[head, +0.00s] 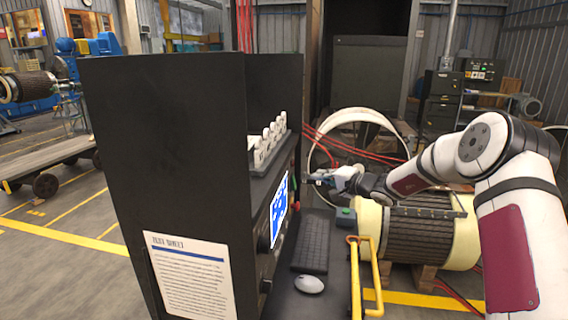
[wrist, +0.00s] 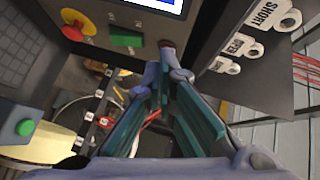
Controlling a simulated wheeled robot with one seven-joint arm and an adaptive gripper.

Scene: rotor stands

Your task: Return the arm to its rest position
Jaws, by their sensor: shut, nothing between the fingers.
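My gripper (head: 314,178) reaches in from the right in the head view, with the white and dark arm bent at the elbow behind it. It hangs in front of the black test cabinet (head: 165,160), above the keyboard (head: 312,243). In the wrist view my gripper (wrist: 168,62) points at the control panel, with its fingers together and nothing between them. The panel's red knob (wrist: 72,31) and green button (wrist: 126,39) lie left of the fingertips. I cannot tell from these views whether the fingertips touch the panel.
A mouse (head: 309,284), green-button box (head: 345,214) and yellow handle (head: 355,275) are below. A wound rotor (head: 425,232) stands under my arm.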

